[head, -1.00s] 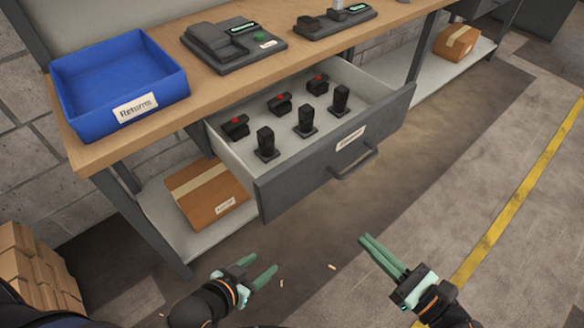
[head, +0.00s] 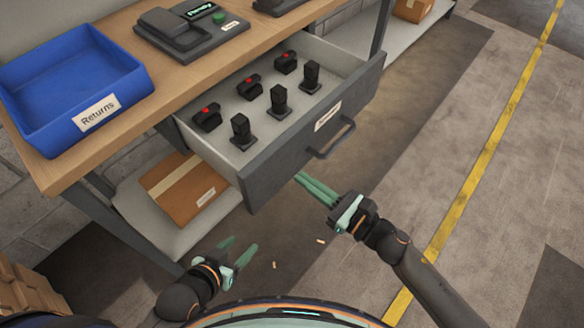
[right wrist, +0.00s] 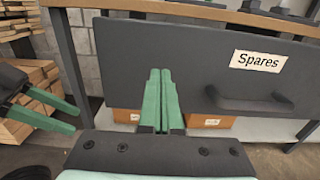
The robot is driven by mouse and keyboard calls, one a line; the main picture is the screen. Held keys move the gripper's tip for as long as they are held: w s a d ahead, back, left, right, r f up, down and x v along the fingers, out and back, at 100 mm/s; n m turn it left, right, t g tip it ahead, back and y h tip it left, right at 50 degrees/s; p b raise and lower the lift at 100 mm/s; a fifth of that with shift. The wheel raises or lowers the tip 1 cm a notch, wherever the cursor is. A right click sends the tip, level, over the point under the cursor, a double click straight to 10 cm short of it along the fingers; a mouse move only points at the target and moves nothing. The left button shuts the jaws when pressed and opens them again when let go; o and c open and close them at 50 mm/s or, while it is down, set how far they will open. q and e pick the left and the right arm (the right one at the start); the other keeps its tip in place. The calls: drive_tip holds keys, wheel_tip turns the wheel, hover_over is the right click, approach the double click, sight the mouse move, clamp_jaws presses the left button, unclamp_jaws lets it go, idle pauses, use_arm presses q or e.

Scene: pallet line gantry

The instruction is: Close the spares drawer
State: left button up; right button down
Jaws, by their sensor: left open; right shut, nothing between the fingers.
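The spares drawer (head: 300,139) is pulled open under the workbench, with several black devices lying inside, some with red buttons. Its dark front panel carries a "Spares" label and a bar handle (head: 332,139); the label (right wrist: 258,61) and handle also show in the right wrist view. My right gripper (head: 302,178) is shut and empty, its green fingers pointing at the lower part of the drawer front, left of the handle in the right wrist view. I cannot tell whether the fingertips touch the panel. My left gripper (head: 243,246) is open and empty, low in front of the bench.
A blue Returns bin (head: 72,85) and a device on a dock (head: 190,30) stand on the wooden benchtop (head: 140,105). A cardboard box (head: 183,190) sits on the shelf below the drawer. Stacked wood or boxes stand at the lower left. The floor to the right is clear.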

sight(281, 163)
drive_tip(key=shift+x, duration=2.2)
drive_tip(key=shift+w, duration=0.1)
